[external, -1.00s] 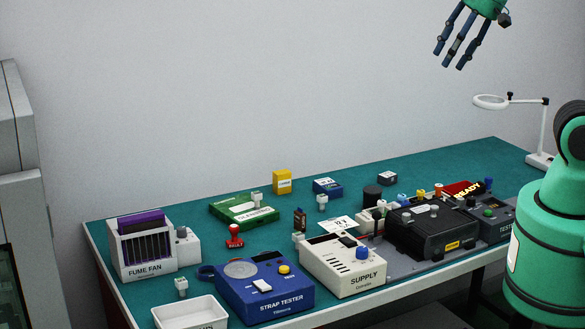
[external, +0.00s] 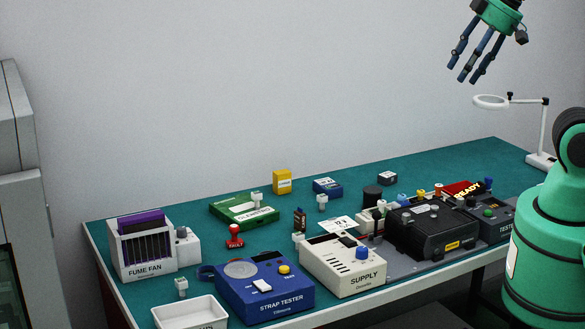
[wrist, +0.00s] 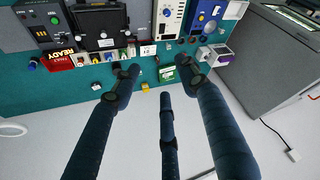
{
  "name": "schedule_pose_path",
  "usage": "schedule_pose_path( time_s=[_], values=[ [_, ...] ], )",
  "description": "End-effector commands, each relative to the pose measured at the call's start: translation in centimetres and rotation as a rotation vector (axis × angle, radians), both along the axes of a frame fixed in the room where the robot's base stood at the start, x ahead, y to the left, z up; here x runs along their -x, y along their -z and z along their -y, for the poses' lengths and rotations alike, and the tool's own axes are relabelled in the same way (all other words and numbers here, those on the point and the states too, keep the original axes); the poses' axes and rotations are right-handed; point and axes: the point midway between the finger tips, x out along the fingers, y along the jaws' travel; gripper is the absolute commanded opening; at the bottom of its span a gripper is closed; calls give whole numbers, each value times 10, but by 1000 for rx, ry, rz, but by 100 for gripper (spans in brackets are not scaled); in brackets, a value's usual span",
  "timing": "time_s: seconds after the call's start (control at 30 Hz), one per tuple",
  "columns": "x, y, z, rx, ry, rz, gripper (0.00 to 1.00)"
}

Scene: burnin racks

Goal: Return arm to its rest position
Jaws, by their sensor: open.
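My gripper (external: 474,68) hangs high at the upper right in the external view, above the back of the bench. Its several dark blue fingers are spread open with nothing between them. It also shows in the wrist view (wrist: 163,95), with the fingers reaching over the bench from above. The green end of my arm is just above the fingers, cut off by the top edge of the external view.
The green bench (external: 190,222) carries a fume fan (external: 150,246), a blue strap tester (external: 262,284), a white supply (external: 345,265) and a black fixture (external: 432,228). A white magnifier lamp (external: 543,130) stands at the far right end. The air around my gripper is clear.

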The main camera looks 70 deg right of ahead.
Motion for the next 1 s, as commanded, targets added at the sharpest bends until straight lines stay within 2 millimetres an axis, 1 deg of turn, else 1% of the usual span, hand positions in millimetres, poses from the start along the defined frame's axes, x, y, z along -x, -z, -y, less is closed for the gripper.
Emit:
schedule_pose_path(
  time_s=[0.03,0.3,0.4,0.5,0.6,0.7,1.0],
  values=[
    [0,14,0,0,0,0,43],
    [0,61,0,0,0,0,43],
    [0,77,0,0,0,0,43],
    [0,88,0,0,0,0,43],
    [0,95,0,0,0,0,43],
    [0,98,0,0,0,0,43],
    [0,97,0,0,0,0,43]
  ],
)
